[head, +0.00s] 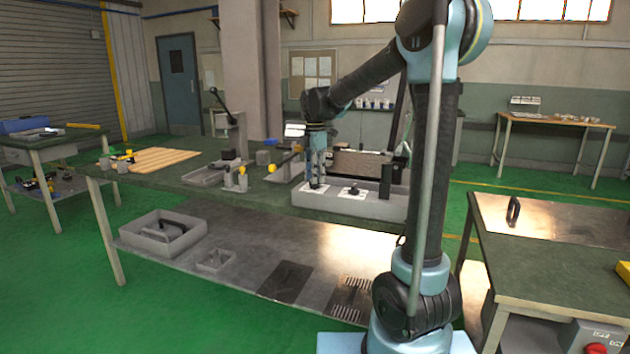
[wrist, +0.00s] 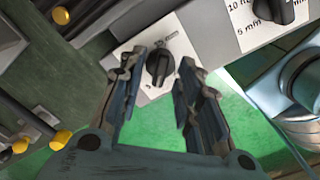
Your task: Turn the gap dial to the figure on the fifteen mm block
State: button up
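My gripper (wrist: 161,60) points down and is open, with its two fingers spread on either side of a black dial knob (wrist: 159,68) on a white plate. No finger clearly touches the knob. Small marks on this plate are partly hidden and too blurred to read fully. A second black dial (wrist: 286,9) at the upper right has a white plate with "5 mm" and what looks like "10 mm". In the head view, my gripper (head: 317,178) is over the left end of the grey box, with the second dial (head: 353,190) to its right. I cannot identify a fifteen mm block.
The grey box (head: 335,206) sits at the workbench's right end, with a black upright piece (head: 386,181) on it. Yellow-knobbed levers (head: 242,178) stand left of my gripper; yellow knobs (wrist: 60,139) also show in the wrist view. A wooden board (head: 155,160) lies farther left.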

jog(key=shift+f, duration=0.9)
grip_shut()
